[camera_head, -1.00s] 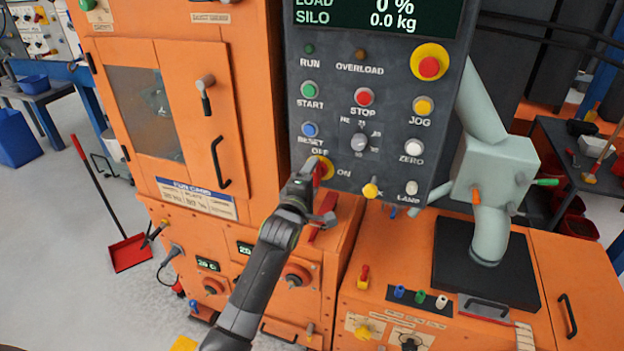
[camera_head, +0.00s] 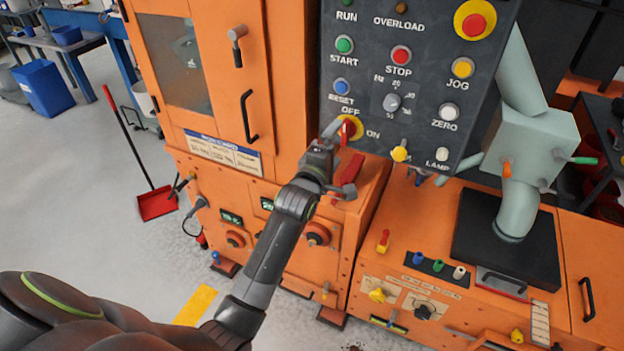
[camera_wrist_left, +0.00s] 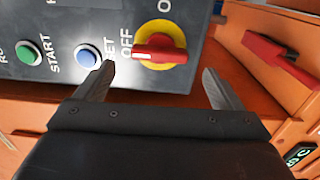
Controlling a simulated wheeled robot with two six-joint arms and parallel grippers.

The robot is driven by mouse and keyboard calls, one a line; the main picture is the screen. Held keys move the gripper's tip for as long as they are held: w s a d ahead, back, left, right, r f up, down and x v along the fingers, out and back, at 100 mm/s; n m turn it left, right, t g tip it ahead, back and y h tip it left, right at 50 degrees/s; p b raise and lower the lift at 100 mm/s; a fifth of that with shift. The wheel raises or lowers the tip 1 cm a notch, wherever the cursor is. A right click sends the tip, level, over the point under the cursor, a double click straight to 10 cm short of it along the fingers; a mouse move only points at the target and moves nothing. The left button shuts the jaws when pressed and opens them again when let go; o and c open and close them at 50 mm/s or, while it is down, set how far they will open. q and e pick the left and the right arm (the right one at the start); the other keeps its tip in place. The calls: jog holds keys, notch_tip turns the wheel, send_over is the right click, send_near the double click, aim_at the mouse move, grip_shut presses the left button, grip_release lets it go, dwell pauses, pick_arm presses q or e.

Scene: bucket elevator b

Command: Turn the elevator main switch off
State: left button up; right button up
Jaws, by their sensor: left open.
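The main switch (camera_head: 349,129) is a red handle on a yellow disc at the lower left of the dark control panel (camera_head: 425,80), between the words OFF and ON. In the left wrist view the red handle (camera_wrist_left: 160,53) lies about level, its left end near OFF. My left gripper (camera_head: 334,138) is at the panel's lower edge, partly covering the switch. In the left wrist view its open fingers (camera_wrist_left: 155,88) are spread to either side below the switch, with nothing between them. Contact with the panel cannot be told. My right gripper is not in view.
The blue reset button (camera_head: 341,87) sits just above the switch, and a yellow knob (camera_head: 400,153) is to its right. A red lever (camera_head: 350,170) is on the orange cabinet below. A grey-green arm-like machine (camera_head: 520,140) stands at the right.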

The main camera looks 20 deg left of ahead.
pick_arm(q)
jog(key=s+b, duration=0.2)
jog(key=s, duration=1.1)
jog(key=shift+s+a, duration=0.2)
jog(key=shift+s, duration=0.1)
jog(key=shift+f, duration=0.1)
notch_tip(320, 180, down, 21)
jog(key=a+m+g, duration=0.1)
jog(key=m+g, duration=0.4)
jog(key=s+a+f+m+g, duration=0.15)
jog(key=s+f, duration=0.25)
jog(key=f, duration=0.4)
jog(key=s+a+f+m+g, duration=0.15)
jog(key=s+f, duration=0.25)
jog(key=f, duration=0.5)
jog(key=s+a+f+m+g+y, duration=0.15)
jog(key=s+f+m+g, duration=0.25)
jog(key=s+f, duration=0.9)
jog(key=s+a+f+m+g, duration=0.2)
jog(key=s+f, duration=0.2)
jog(key=s, duration=0.7)
jog(key=s+a+f+m+g, duration=0.2)
jog(key=s+f, duration=0.3)
jog(key=s, duration=0.6)
jog(key=shift+s+m+g, duration=0.4)
jog(key=shift+m, duration=0.3)
